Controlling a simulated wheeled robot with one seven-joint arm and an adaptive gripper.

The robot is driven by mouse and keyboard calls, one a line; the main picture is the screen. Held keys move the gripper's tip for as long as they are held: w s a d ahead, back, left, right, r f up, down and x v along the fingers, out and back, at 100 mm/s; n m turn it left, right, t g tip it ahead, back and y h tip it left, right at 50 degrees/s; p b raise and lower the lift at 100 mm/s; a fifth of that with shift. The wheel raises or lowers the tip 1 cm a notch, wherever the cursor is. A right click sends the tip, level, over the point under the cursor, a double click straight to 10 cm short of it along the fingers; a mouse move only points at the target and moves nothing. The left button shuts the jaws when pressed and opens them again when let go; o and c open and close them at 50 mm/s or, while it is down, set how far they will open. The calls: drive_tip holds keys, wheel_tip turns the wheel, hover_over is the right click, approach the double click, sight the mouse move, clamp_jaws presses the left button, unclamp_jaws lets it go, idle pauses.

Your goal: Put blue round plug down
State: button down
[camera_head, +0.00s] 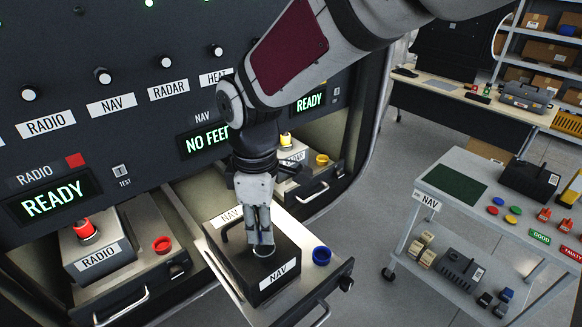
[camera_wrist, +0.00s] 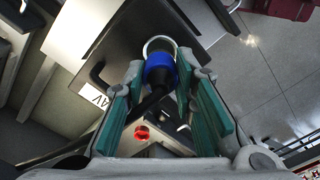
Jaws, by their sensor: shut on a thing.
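My gripper (camera_head: 262,240) points down over the black box labelled NAV (camera_head: 280,270), its fingertips at a pale socket ring on the box's top. In the wrist view, my gripper (camera_wrist: 160,72) has its teal finger pads on both sides of the blue round plug (camera_wrist: 159,69), shut on it. A dark cable runs from the plug. The socket ring (camera_wrist: 159,44) shows at the plug's far end; I cannot tell whether the plug is seated or just above. The plug is hidden by the fingers in the head view. A blue ring holder (camera_head: 321,256) sits on the tray right of the box.
The NAV tray (camera_head: 311,243) is pulled out under a panel display reading NO FEED (camera_head: 205,141). A RADIO box (camera_head: 97,256) with a red plug stands left, a RADAR tray with a yellow ring (camera_head: 322,160) behind. A NAV-labelled cart (camera_head: 412,225) stands right, across open floor.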

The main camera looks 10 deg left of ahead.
drive_tip(key=shift+f+p, duration=0.4)
drive_tip(key=shift+f, duration=1.25)
drive_tip(key=shift+f, duration=0.15)
drive_tip(key=c, duration=1.3)
unclamp_jaws()
